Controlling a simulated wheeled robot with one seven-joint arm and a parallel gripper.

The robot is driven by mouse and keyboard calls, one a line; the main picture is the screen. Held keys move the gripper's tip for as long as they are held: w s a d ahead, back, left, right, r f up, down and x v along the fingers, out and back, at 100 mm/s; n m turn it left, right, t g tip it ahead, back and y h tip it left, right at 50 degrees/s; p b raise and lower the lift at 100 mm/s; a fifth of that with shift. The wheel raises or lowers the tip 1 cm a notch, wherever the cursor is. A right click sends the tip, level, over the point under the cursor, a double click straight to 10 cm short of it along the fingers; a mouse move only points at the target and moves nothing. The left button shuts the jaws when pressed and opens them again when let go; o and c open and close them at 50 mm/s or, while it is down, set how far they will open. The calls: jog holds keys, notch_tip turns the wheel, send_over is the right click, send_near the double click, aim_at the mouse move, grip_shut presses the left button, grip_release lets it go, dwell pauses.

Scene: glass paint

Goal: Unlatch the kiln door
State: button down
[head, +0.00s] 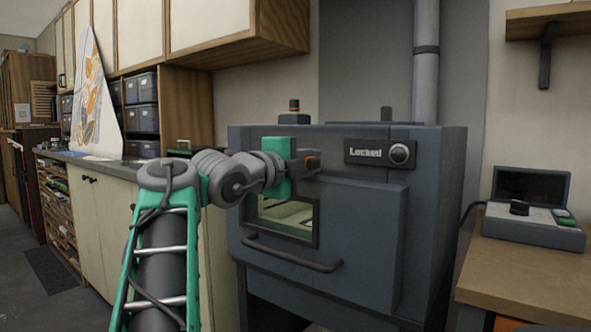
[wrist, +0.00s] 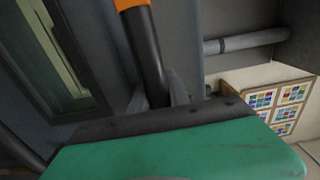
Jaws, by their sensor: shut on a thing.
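The kiln (head: 370,235) is a dark grey box with its door (head: 365,210) shut. A panel on its upper front reads "Locked" (head: 366,152). My gripper (head: 308,163) is at the upper left of the kiln front, left of that panel. In the wrist view, my gripper (wrist: 158,97) is shut on a black bar with an orange end, which looks like the latch handle (wrist: 146,50). My gripper and wrist hide most of this handle in the head view.
A bar handle (head: 292,257) crosses the lower door, below a small window (head: 285,216). A flue pipe (head: 426,70) rises behind the kiln. A side table with a control box (head: 535,222) stands at right, cabinets (head: 110,195) at left.

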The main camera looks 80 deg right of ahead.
dwell(0.3)
jog(key=c, duration=1.2)
grip_release()
jog(key=shift+c, duration=0.2)
jog(key=v, duration=0.8)
jog(key=shift+p, duration=0.35)
jog(key=shift+d, duration=0.1)
